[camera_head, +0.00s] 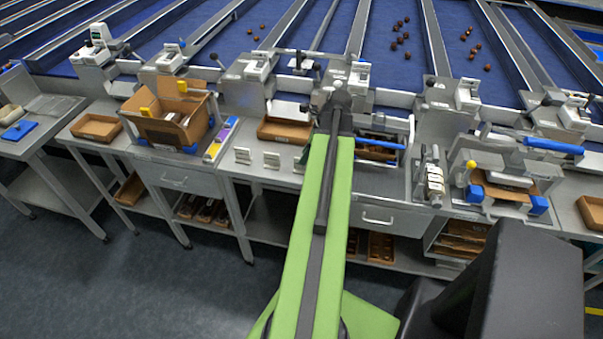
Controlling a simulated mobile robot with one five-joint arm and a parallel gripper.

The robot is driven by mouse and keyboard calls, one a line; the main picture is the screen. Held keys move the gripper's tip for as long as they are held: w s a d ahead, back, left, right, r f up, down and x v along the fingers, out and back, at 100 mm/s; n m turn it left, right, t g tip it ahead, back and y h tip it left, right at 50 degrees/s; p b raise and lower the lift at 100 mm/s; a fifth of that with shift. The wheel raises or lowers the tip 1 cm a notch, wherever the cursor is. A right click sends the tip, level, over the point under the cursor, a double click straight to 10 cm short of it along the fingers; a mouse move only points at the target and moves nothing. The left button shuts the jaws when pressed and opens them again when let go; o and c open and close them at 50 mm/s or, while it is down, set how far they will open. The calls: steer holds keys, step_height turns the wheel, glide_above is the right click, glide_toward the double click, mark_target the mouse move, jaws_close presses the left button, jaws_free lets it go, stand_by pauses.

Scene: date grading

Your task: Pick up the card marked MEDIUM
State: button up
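No card with a readable MEDIUM mark shows; any lettering is too small to read. Small pale upright pieces that may be cards stand on the middle bench: one on the left (243,155), one beside it (271,160), and one partly behind my arm (300,163). My green arm reaches forward from the bottom centre over the bench. My gripper (338,100) is at its far end, small and dark against the machine parts, to the right of and beyond these pieces. I cannot make out its fingers or anything held.
An open cardboard box (168,128) stands on the left bench, with a shallow brown tray (97,127) beside it. A label roll (435,185) and blue-handled parts (553,146) are on the right. Blue conveyor lanes (385,45) with dates lie behind. Open floor (180,285) is at front left.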

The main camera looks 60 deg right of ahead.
steer(key=b+x, duration=0.2)
steer(key=x, duration=0.1)
steer(key=shift+f, duration=0.25)
steer(key=shift+r, duration=0.15)
steer(key=shift+c, duration=0.3)
jaws_close()
steer(key=shift+r+p, duration=0.15)
steer(key=shift+p, duration=0.15)
